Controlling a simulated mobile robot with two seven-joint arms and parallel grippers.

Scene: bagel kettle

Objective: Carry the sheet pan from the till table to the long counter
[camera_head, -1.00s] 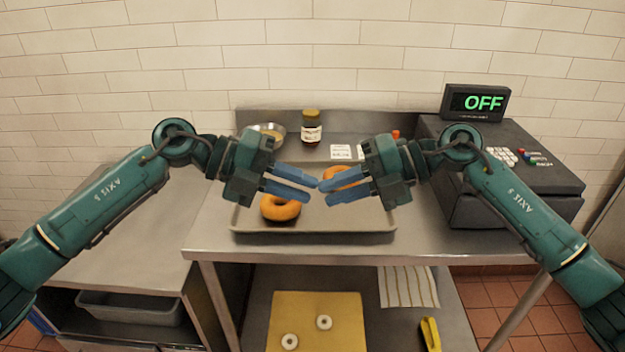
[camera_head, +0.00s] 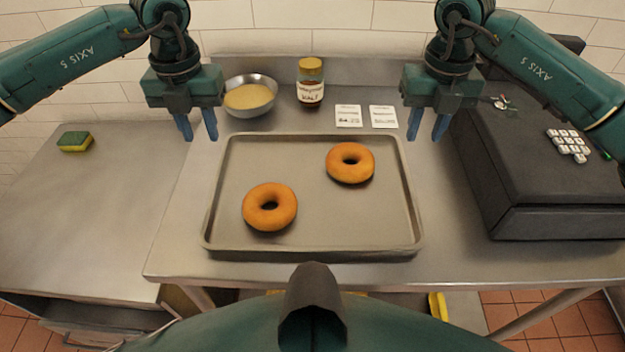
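The grey sheet pan (camera_head: 330,215) lies flat on the steel till table (camera_head: 458,250). Two orange-brown bagels rest in it, one left of the middle (camera_head: 270,207) and one at the upper right (camera_head: 350,163). My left gripper (camera_head: 198,126) points down, fingers apart and empty, above and outside the pan's far left corner. My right gripper (camera_head: 427,124) points down, fingers apart and empty, above and outside the far right corner. Neither appears to touch the pan. I cannot tell which surface is the long counter.
The dark till (camera_head: 540,170) fills the table's right side. A lower steel surface at left (camera_head: 100,200) holds only a sponge (camera_head: 75,141).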

